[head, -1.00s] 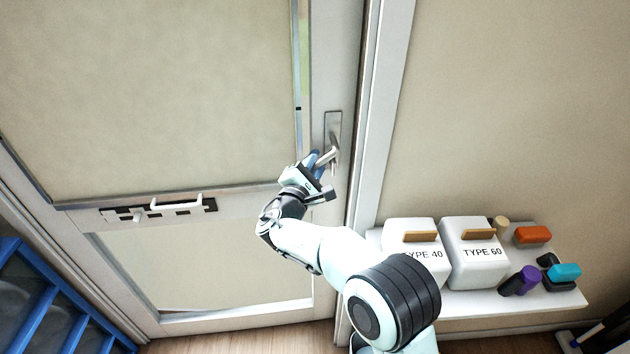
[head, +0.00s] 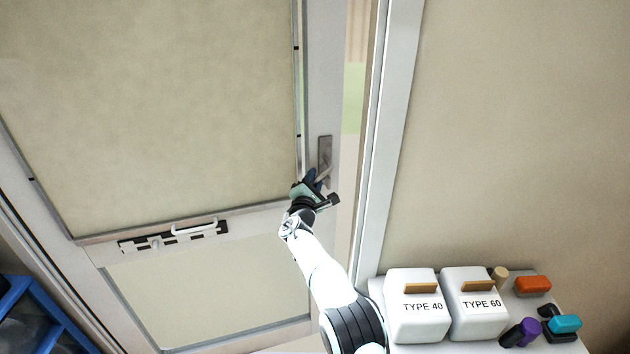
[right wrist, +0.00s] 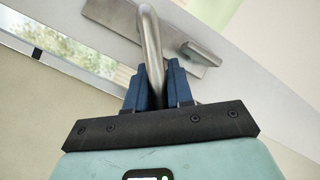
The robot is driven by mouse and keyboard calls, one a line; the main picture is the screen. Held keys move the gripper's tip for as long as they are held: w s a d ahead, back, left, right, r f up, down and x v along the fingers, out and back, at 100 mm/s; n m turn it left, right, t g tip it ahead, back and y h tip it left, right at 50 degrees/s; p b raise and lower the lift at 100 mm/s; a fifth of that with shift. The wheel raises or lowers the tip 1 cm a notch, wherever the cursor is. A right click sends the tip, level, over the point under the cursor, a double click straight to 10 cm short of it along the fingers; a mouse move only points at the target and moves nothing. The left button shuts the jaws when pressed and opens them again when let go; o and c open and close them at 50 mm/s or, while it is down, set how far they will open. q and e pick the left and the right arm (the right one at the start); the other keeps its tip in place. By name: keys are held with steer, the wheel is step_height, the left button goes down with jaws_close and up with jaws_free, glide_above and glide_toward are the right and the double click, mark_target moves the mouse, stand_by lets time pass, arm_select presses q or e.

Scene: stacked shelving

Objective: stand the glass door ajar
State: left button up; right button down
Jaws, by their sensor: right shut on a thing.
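The glass door (head: 323,95) has a pale frame and stands a little open, with a gap (head: 352,120) between its right edge and the door post. Its metal lever handle (head: 325,172) sits on a plate near that edge; the handle also shows in the right wrist view (right wrist: 150,50). My right gripper (head: 312,180) is shut on the handle, its blue fingers (right wrist: 158,84) on either side of the lever in the right wrist view. My left gripper is not in view.
A white shelf (head: 550,345) at lower right holds white boxes marked TYPE 40 (head: 415,325) and TYPE 60 (head: 478,322), and several small coloured items. A blue rack (head: 40,320) stands at lower left.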

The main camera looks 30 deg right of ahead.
steer(key=shift+a+f, duration=0.1)
steer(key=shift+f, duration=0.1)
steer(key=c, duration=1.1)
jaws_free()
steer(key=shift+s+a+b, duration=0.25)
steer(key=shift+s+b, duration=0.1)
steer(key=shift+b, duration=0.1)
steer(key=b+v, duration=0.3)
steer(key=v, duration=0.9)
steer(key=shift+s+a+b, duration=0.2)
steer(key=shift+b, duration=0.15)
